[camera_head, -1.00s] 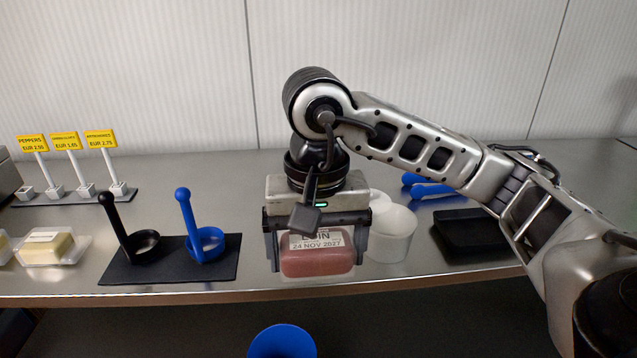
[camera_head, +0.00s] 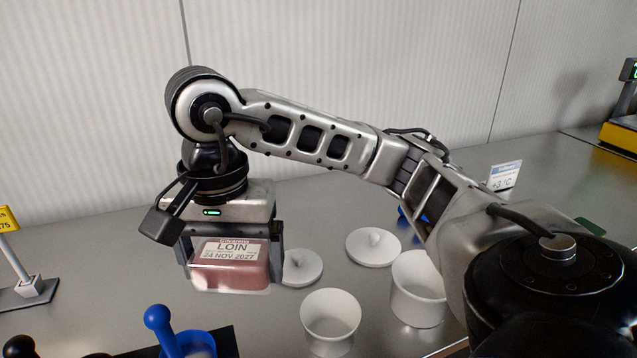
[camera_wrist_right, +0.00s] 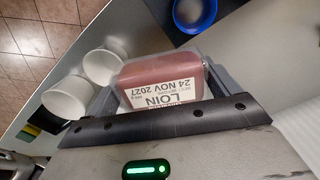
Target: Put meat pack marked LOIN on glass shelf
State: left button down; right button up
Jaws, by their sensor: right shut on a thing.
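The meat pack marked LOIN (camera_head: 230,275) is a clear pack of pink meat with a white label dated 24 NOV 2027. My right gripper (camera_head: 229,262) is shut on it, with one finger on each side. In the right wrist view, the LOIN pack (camera_wrist_right: 160,78) sits between the fingers of the right gripper (camera_wrist_right: 160,90), its label upside down. The pack appears held above the steel counter (camera_head: 110,265), though the exact gap is hard to tell. My left gripper is not in view. I cannot make out a glass shelf in these frames.
White cups (camera_head: 330,318) and white lids (camera_head: 373,247) stand right of the pack. A price sign (camera_head: 503,176) stands at the back right, near a yellow and black device (camera_head: 622,130). The counter's left middle is clear.

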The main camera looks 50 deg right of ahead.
jog(key=m+b, duration=0.1)
jog(key=m, duration=0.3)
jog(key=shift+a, duration=0.15)
jog(key=shift+m, duration=0.3)
jog(key=w+d+f, duration=0.2)
jog(key=w+f, duration=0.1)
jog(key=w+d+f, duration=0.2)
jog(key=w, duration=0.2)
jog(key=w+d+f, duration=0.3)
jog(key=w, duration=0.1)
jog(key=shift+f+b, duration=0.3)
jog(key=shift+f, duration=0.05)
jog(key=shift+w+d+f, duration=0.2)
jog(key=shift+f, duration=0.2)
jog(key=shift+w+d+f, duration=0.1)
jog(key=shift+w+f, duration=0.05)
jog(key=shift+f, duration=1.6)
jog(key=shift+f, duration=0.1)
jog(key=o, duration=1)
